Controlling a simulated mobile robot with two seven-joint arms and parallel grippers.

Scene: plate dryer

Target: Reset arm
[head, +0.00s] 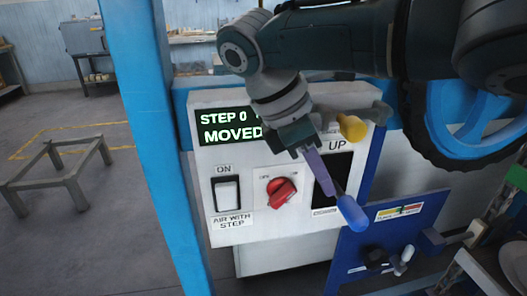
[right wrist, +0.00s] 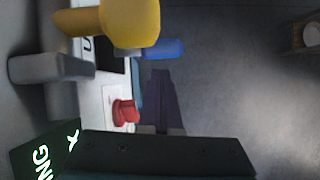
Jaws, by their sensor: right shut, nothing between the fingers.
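My right arm reaches in from the upper right, and my right gripper (head: 326,188) points down in front of the white control panel (head: 238,165). Its purple fingers are together and empty, close to the black slot under the "UP" label and right of the red knob (head: 282,191). In the right wrist view the purple fingers (right wrist: 163,88) reach past the red knob (right wrist: 125,111). The blue-tipped lever (head: 351,212) is just below the fingertips; I cannot tell if they touch. The yellow knob (head: 352,128) is right of the wrist. My left gripper is not in view.
A green display (head: 230,127) reads "STEP 0" and "MOVED", partly hidden by my arm. A white switch (head: 227,194) sits below. A blue post (head: 150,130) stands left, a wheel (head: 465,120) right, and a blue plate (head: 390,240) lower right. A low metal frame (head: 65,170) stands left.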

